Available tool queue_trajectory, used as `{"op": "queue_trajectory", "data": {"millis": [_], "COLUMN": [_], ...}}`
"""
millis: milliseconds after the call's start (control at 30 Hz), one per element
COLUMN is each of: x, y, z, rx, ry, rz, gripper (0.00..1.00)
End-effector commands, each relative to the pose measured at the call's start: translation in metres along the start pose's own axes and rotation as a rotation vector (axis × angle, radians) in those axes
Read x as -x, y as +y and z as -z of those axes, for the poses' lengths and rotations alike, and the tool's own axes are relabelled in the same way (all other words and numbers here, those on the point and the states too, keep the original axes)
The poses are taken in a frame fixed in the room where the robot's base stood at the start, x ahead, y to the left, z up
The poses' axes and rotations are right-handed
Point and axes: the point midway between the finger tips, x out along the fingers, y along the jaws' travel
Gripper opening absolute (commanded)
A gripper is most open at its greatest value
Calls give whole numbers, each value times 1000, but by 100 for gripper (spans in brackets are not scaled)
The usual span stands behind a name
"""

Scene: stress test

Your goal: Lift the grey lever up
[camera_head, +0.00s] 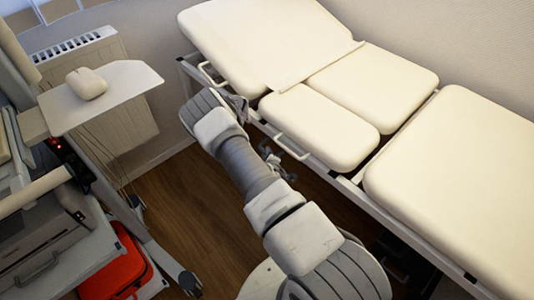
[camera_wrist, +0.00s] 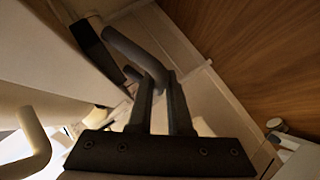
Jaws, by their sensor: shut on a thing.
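The grey lever (camera_wrist: 133,48) shows in the wrist view as a bent tube. It runs from a dark mount at upper left down to my gripper (camera_wrist: 162,82). The two dark fingers are close around the lever's lower end, shut on it; the exact contact is partly hidden by the fingers. In the head view my gripper (camera_head: 242,104) is at the near side of the treatment couch (camera_head: 405,90), below its padded edge. My wrist and the couch hide the held lever there.
A cream curved handle (camera_wrist: 37,140) is left of my gripper in the wrist view. Another white handle (camera_head: 291,149) sticks out from the couch side. A trolley with a white tray (camera_head: 125,82) and a red case (camera_head: 115,272) stand left. Wooden floor (camera_head: 190,215) lies between.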

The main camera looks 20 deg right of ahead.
Motion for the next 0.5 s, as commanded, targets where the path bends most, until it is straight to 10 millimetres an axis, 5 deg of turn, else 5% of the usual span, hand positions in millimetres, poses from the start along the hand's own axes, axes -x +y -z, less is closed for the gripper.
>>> {"op": "queue_trajectory", "data": {"millis": [33,67,200,500], "x": [0,0,0,1], "y": [0,0,0,0], "z": [0,0,0,0], "rx": [0,0,1,1], "ry": [0,0,0,0], "rz": [0,0,0,-1], "gripper": [0,23,47,47]}}
